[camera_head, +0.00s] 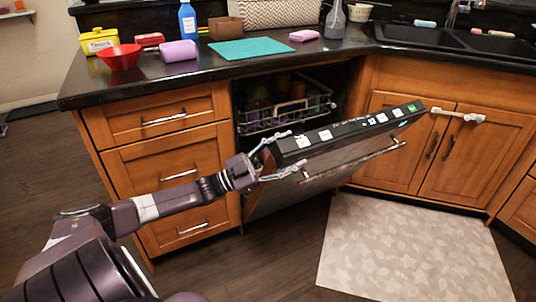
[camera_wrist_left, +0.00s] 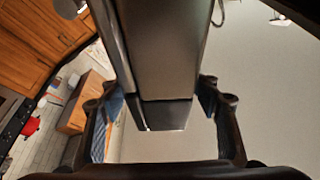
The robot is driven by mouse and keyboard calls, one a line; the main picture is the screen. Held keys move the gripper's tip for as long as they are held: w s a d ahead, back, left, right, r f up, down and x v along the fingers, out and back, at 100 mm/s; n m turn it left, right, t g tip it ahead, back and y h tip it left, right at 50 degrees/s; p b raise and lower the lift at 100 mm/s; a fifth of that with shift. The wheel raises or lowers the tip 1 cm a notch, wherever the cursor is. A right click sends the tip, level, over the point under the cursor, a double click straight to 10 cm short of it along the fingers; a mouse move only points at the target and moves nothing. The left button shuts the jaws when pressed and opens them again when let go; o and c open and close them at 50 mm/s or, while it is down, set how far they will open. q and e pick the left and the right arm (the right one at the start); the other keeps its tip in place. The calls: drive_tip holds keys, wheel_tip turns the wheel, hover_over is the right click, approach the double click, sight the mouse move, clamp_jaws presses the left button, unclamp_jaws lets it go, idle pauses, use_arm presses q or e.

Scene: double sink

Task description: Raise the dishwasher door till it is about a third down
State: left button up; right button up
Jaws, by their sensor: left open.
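The dishwasher door (camera_head: 345,137) is partly open, tilted out from the counter. Its top edge with white and green labels faces up, and a long bar handle (camera_head: 355,162) runs across its front. My left gripper (camera_head: 289,154) is at the door's left top corner, open, with one finger on the inner side and one on the front side. In the left wrist view, the door's edge (camera_wrist_left: 165,50) comes down between the two spread fingers (camera_wrist_left: 160,105). I cannot tell whether either finger touches it. My right gripper is not in view.
The dishwasher rack (camera_head: 290,115) with dishes shows behind the door. Drawers (camera_head: 165,117) stand left, sink cabinets (camera_head: 450,150) right. A pale mat (camera_head: 410,250) lies on the floor in front. The counter holds a red bowl (camera_head: 120,57), a purple sponge (camera_head: 178,50) and a teal mat (camera_head: 243,48).

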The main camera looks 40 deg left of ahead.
use_arm(q)
drive_tip(key=v, duration=0.9)
drive_tip(key=shift+s+a, duration=0.15)
drive_tip(key=shift+s, duration=0.15)
